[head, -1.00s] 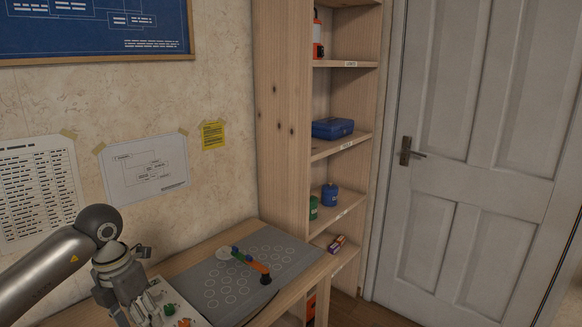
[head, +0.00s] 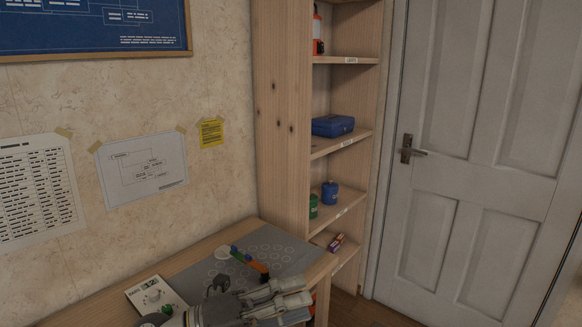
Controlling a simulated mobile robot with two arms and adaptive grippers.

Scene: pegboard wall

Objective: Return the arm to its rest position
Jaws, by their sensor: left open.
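My left gripper (head: 291,295) shows low in the head view, over the front part of the workbench. Its fingers point right, and it is open with nothing seen between the fingers. My left arm reaches in from the bottom edge, mostly out of the picture. The grey mat (head: 203,268) with printed circles lies on the bench (head: 84,312) just beyond the gripper, partly hidden by it. My right gripper is not in view.
Coloured pieces (head: 249,262) lie in a line on the mat. A wooden shelf (head: 283,123) with a blue case (head: 333,126) rises behind the bench. A white door (head: 455,197) is at right.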

